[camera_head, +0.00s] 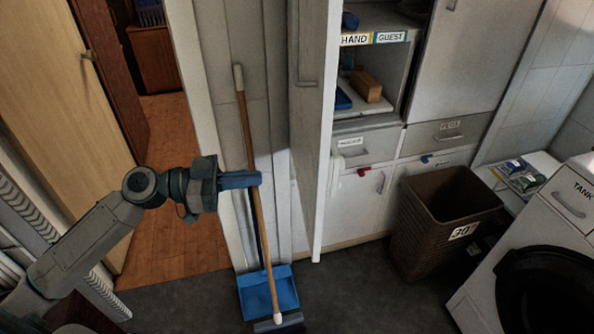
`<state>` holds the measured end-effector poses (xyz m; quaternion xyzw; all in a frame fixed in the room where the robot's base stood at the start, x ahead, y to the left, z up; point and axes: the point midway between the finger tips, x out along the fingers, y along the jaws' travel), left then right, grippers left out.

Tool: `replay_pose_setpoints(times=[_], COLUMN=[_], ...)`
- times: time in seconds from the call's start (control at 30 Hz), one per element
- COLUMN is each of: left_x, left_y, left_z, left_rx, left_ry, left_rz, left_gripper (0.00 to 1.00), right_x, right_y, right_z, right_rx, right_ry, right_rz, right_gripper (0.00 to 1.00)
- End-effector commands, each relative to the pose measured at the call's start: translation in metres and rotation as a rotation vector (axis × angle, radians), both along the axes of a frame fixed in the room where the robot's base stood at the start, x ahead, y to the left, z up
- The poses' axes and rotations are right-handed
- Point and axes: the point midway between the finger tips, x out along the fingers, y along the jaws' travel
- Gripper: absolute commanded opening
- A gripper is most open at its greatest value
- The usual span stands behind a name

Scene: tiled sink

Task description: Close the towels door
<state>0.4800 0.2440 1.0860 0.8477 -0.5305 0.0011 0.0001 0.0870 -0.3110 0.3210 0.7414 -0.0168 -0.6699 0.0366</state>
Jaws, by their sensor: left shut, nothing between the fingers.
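A tall white cabinet door (308,130), which looks like the towels door, stands open and sticks out from the cabinet (372,126). A handle shows near the top of its left face. The open shelves hold dark blue items and a tan block, with labels "HAND" and "GUEST" on the shelf edge. My left gripper (258,179) is shut and empty, left of the door and apart from it in the picture. It overlaps the wooden broom stick; I cannot tell whether they touch. My right gripper is not in view.
A broom (257,200) and blue dustpan (270,291) stand against the wall left of the door. A brown basket (432,232) and a white washing machine (535,250) are at the right. Open floor (350,285) lies in front of the door.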

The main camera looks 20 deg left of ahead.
Motion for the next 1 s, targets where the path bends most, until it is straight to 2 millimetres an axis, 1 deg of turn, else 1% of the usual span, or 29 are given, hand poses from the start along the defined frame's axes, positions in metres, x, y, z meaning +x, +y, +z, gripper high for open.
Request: replay_pose_setpoints(times=[0.03, 0.4, 0.8, 1.0], left_x=[0.002, 0.016, 0.033, 0.040], left_y=[-0.004, -0.032, -0.067, -0.081], left_z=[0.003, 0.004, 0.004, 0.003], left_rx=[-0.006, -0.005, -0.004, -0.002], left_ry=[-0.002, 0.001, 0.003, 0.002], left_rz=[0.002, 0.003, 0.003, 0.003], left_gripper=[0.00, 0.00, 0.00, 0.00], right_x=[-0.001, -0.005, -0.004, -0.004], right_y=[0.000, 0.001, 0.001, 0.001], right_z=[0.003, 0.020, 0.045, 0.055], right_rx=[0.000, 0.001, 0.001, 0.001], right_ry=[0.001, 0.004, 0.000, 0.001], right_rz=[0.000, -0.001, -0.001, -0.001], right_gripper=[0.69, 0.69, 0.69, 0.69])
